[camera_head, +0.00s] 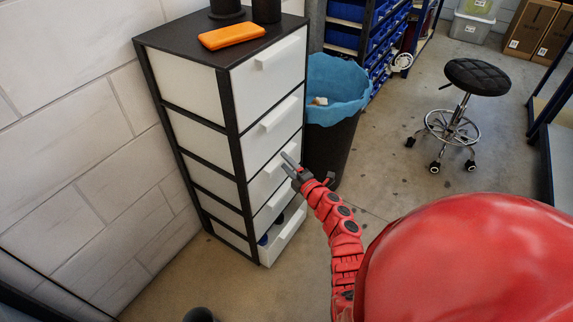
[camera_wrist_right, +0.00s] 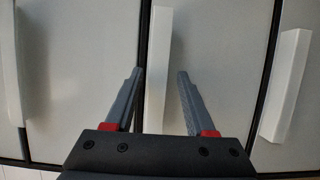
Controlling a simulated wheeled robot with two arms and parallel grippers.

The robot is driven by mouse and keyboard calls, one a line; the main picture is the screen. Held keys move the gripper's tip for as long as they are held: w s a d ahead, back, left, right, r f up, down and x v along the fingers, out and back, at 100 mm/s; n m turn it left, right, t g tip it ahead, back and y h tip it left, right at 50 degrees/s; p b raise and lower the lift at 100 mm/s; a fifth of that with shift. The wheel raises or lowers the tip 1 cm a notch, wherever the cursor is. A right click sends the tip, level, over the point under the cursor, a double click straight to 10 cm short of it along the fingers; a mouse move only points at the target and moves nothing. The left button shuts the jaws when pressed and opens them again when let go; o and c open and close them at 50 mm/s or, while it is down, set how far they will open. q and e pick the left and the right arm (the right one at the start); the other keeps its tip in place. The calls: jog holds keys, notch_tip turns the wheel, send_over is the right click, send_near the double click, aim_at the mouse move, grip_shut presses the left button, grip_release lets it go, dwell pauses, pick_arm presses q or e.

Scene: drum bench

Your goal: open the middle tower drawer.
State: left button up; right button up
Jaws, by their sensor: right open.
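The drawer tower (camera_head: 238,130) has a black frame and several white drawers with white bar handles. The middle drawer (camera_head: 258,188) is the third from the top and appears shut. My right gripper (camera_head: 288,163) is open at its handle (camera_head: 268,169), coming from the right. In the right wrist view, a white handle (camera_wrist_right: 158,62) stands between the two spread fingers of my right gripper (camera_wrist_right: 160,74). A gap shows on either side, so the fingers do not grip it. My left gripper is out of view.
The bottom drawer (camera_head: 286,234) is partly pulled out, with something blue inside. An orange case (camera_head: 232,36) lies on the tower top. A bin with a blue liner (camera_head: 335,90) stands close to the tower's right. A black stool (camera_head: 476,77) is farther right on open floor.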

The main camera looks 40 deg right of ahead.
jog(key=shift+w, duration=0.1)
grip_shut()
jog(key=shift+f, duration=0.15)
dwell(1.3)
